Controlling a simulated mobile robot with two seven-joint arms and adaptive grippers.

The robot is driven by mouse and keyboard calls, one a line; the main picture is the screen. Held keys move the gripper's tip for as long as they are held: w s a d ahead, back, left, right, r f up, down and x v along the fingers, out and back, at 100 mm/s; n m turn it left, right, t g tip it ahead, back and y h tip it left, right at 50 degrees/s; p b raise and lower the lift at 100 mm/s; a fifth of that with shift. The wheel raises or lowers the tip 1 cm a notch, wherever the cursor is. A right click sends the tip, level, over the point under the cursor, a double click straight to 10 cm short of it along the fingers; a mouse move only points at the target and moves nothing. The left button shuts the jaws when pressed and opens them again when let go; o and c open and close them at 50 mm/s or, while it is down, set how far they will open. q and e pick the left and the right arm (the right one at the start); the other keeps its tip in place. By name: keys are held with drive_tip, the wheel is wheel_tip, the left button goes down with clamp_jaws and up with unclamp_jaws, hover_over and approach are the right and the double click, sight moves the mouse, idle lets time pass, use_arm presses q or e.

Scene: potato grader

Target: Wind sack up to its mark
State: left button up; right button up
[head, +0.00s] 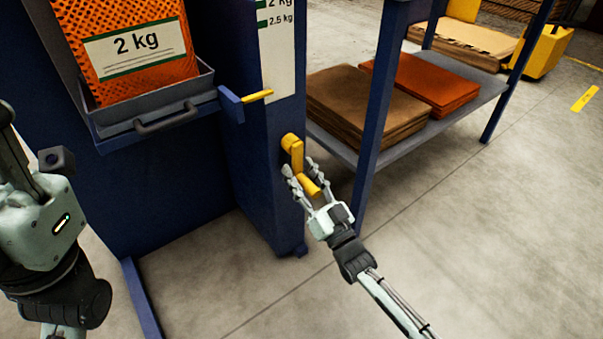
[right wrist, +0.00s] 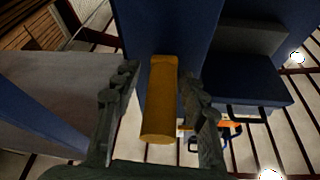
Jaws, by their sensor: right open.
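The orange mesh sack (head: 130,50) with a white 2 kg label stands in a grey tray (head: 150,117) at the upper left of the head view. The right wrist view shows the handle (right wrist: 160,100) between the fingers. My left arm shows at the left edge; its fingers are out of view.
A shelf (head: 400,130) right of the blue post (head: 262,180) carries brown sacks (head: 360,105) and orange sacks (head: 430,85). Its blue upright stands close to my right gripper. The floor in front is clear.

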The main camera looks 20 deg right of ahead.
clamp_jaws()
drive_tip(key=shift+d, duration=0.1)
